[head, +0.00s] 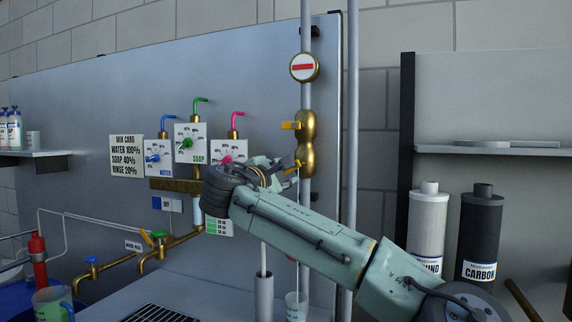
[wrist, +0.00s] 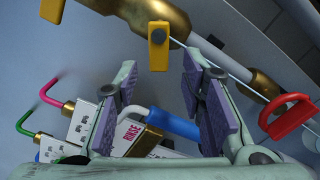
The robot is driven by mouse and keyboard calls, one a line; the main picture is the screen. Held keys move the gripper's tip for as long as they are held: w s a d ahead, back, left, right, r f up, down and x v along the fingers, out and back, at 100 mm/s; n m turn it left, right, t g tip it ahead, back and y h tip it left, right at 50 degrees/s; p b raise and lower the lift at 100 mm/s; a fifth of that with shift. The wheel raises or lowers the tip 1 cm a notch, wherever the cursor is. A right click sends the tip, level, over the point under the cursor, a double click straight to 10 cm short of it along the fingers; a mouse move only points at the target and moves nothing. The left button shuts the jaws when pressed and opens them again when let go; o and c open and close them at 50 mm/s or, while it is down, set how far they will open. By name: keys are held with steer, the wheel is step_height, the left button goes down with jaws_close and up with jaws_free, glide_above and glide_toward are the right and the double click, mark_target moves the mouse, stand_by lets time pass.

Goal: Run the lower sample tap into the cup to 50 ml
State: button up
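The lower sample tap's yellow lever (head: 293,167) sits on a brass body (head: 307,150) on the vertical pipe; the upper yellow lever (head: 291,125) is above it. In the wrist view the lower lever (wrist: 158,45) stands just beyond and between my fingertips, and the upper lever (wrist: 52,10) is at top left. My gripper (wrist: 160,85) is open, with nothing between its pads; it also shows beside the lower tap (head: 277,172). A clear cup (head: 296,308) stands below the pipe, partly cut off by the picture edge. A thin pale line runs down into it, stream or tube; its level is unreadable.
A red handle (wrist: 290,115) is right of my fingers in the wrist view. The rinse dial (head: 229,152) and soap dial (head: 190,142) are left of my gripper. A grey cylinder (head: 264,295) holding a rod stands left of the cup. Filter canisters (head: 429,230) stand at right.

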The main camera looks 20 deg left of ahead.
steer(key=shift+w+p, duration=0.5)
steer(key=shift+w, duration=1.35)
steer(key=shift+c, duration=0.4)
jaws_close()
